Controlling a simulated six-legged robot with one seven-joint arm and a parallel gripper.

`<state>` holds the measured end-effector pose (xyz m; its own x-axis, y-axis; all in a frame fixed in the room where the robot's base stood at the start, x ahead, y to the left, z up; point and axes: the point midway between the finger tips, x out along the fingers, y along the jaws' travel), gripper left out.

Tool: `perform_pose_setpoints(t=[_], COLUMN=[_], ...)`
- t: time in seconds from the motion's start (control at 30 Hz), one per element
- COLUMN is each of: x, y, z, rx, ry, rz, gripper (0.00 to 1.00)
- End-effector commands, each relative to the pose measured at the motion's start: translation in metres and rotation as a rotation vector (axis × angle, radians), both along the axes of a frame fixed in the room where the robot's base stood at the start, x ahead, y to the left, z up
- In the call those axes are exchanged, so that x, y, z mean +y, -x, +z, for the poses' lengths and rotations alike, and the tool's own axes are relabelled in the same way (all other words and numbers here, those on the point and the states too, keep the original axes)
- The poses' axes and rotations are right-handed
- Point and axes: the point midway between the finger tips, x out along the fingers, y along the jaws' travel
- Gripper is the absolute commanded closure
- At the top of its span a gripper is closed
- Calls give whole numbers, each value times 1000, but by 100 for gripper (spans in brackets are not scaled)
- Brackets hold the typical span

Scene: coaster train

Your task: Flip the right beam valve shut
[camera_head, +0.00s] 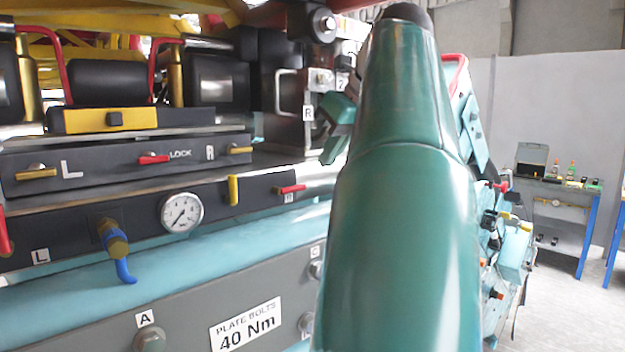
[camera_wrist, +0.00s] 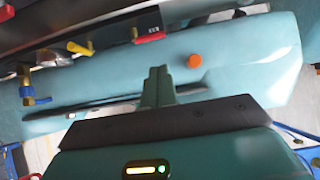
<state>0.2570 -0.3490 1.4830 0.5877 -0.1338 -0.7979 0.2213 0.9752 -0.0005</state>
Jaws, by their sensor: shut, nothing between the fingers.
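The right beam valve has a red lever (camera_head: 291,189) beside a small label on the dark beam strip, right of the gauge. Its lever lies sideways, roughly along the strip. In the wrist view the red lever (camera_wrist: 150,38) shows near the top, above my gripper. My gripper (camera_wrist: 157,72) is shut and empty, its teal fingertips pointing toward the teal beam below the strip. The tips appear apart from the lever. In the head view my arm hides much of the middle, and I cannot make out the fingertips there.
A yellow lever (camera_head: 233,190) stands upright left of the red one. A pressure gauge (camera_head: 182,212) and a brass valve with blue handle (camera_head: 118,245) are farther left. An orange knob (camera_wrist: 194,61) protrudes near my fingertips. A workbench (camera_head: 555,188) stands at far right.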

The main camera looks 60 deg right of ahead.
Motion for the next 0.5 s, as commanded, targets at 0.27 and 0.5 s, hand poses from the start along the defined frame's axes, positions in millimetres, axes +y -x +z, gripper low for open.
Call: perform_pose_setpoints(t=[0.27,0.5], x=[-5,-11], y=[-25,-51], z=[-33,-65], rx=[2,2], ry=[-5,-2], rz=[3,3], gripper=[100,100])
